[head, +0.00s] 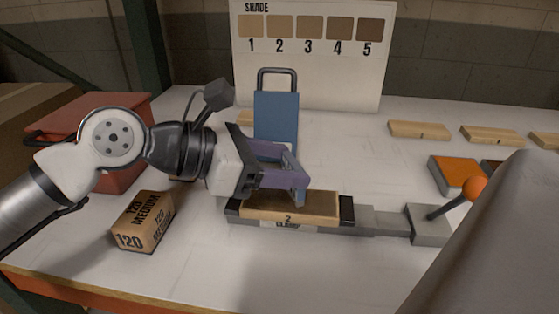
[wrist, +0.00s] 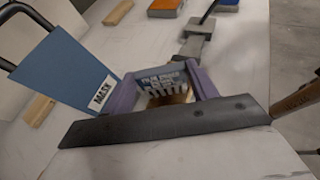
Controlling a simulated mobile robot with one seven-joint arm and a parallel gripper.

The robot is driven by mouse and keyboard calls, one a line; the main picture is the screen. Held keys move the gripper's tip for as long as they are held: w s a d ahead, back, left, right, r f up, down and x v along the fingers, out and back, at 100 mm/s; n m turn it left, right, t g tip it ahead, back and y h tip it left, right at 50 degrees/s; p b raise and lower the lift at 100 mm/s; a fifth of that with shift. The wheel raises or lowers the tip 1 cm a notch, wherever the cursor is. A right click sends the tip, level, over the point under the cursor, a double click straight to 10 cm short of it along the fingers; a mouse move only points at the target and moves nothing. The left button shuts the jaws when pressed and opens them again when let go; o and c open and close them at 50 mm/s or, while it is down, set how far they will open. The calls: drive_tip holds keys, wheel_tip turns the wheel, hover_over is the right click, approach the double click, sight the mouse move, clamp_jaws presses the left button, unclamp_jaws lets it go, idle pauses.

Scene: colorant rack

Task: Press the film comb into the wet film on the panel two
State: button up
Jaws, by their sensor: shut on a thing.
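Panel two (head: 288,205) is a wooden block marked 2, lying in a grey holder (head: 345,222) with black end clamps. My gripper (head: 290,184) has purple fingers and is low over the left and middle part of the panel. In the wrist view my gripper (wrist: 163,88) is shut on the film comb (wrist: 160,77), a grey plate with lettering and a row of teeth. Tan wood shows around the teeth. I cannot tell whether the teeth touch the panel. The wet film is not clearly visible, and the comb is largely hidden in the head view.
A blue mask board (head: 276,118) with a black handle stands just behind my gripper. A 120-grit block (head: 143,222) and a red box (head: 105,115) are at left. A shade card (head: 310,70) stands behind. An orange-knobbed lever (head: 474,188) is at right, with wooden panels (head: 420,130) beyond.

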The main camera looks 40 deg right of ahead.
drive_tip(key=shift+f+b, duration=0.7)
drive_tip(key=shift+b, duration=0.3)
idle(2.2)
wheel_tip(320, 180, up, 7)
drive_tip(key=p, duration=0.3)
drive_tip(key=shift+r+p, duration=0.15)
drive_tip(key=shift+p, duration=0.15)
idle(0.9)
